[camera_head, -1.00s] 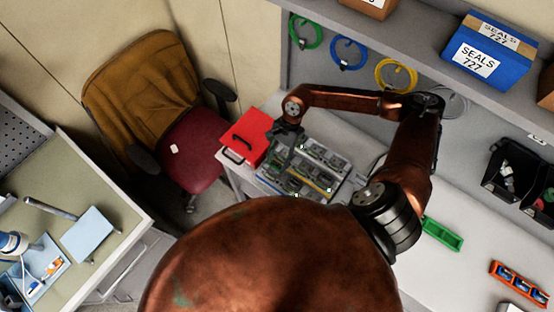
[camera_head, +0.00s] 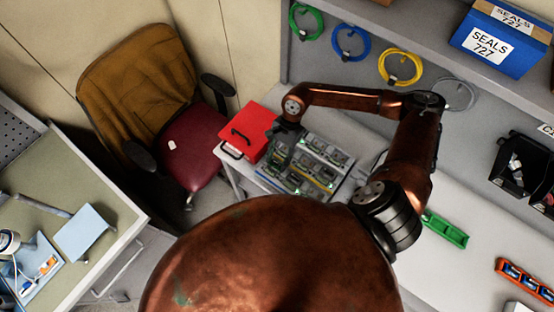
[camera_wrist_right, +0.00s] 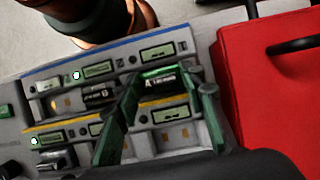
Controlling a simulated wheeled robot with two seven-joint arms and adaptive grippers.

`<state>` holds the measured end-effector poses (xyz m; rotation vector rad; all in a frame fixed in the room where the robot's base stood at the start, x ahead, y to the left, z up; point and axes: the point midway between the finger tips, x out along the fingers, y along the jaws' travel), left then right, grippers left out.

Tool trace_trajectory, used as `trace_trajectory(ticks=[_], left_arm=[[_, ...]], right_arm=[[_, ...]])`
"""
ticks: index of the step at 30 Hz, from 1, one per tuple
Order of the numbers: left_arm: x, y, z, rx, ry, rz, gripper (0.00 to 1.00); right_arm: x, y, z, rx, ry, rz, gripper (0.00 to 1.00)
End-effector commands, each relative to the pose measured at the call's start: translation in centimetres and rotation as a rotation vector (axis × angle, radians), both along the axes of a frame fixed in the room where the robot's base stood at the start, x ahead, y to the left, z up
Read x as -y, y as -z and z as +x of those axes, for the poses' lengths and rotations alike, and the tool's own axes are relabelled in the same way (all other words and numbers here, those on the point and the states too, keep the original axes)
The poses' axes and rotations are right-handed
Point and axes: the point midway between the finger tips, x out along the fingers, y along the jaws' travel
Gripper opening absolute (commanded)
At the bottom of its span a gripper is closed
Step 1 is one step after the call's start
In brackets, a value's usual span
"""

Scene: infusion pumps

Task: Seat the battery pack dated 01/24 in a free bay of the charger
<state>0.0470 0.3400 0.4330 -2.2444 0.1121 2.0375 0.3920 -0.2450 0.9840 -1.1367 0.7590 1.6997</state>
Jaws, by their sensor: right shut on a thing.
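The charger (camera_head: 325,172) sits on the bench, a grey unit with small screens and bays in rows. In the right wrist view the charger (camera_wrist_right: 70,118) shows a blue stripe along one row and a yellow stripe along another. My right gripper (camera_head: 284,143) is over its left part. In the wrist view the right gripper (camera_wrist_right: 162,100) is shut on a battery pack (camera_wrist_right: 160,77) with a dark label starting with "A"; its date is too small to read. Another dark-labelled pack (camera_wrist_right: 98,95) sits in a bay beside it. Whether the held pack touches the charger is unclear. My left gripper is out of view.
A red case (camera_head: 248,130) stands close to the charger's left. A green tray (camera_head: 445,231) and an orange rack (camera_head: 525,282) lie further right on the bench. Coiled cables hang behind, under a shelf with a blue SEALS box (camera_head: 500,40).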

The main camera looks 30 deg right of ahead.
Motion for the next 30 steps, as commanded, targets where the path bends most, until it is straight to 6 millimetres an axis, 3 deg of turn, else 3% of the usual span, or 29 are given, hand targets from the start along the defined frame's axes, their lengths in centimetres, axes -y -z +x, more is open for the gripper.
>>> trace_trajectory(ticks=[23,24,30], left_arm=[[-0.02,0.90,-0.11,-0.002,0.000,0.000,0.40],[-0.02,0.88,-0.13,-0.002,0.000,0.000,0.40],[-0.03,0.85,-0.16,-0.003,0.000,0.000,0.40]], right_arm=[[-0.01,0.54,0.02,0.000,0.000,0.000,0.10],[-0.01,0.52,0.02,0.000,0.000,0.000,0.38],[0.00,0.50,0.01,0.000,0.000,0.000,0.52]])
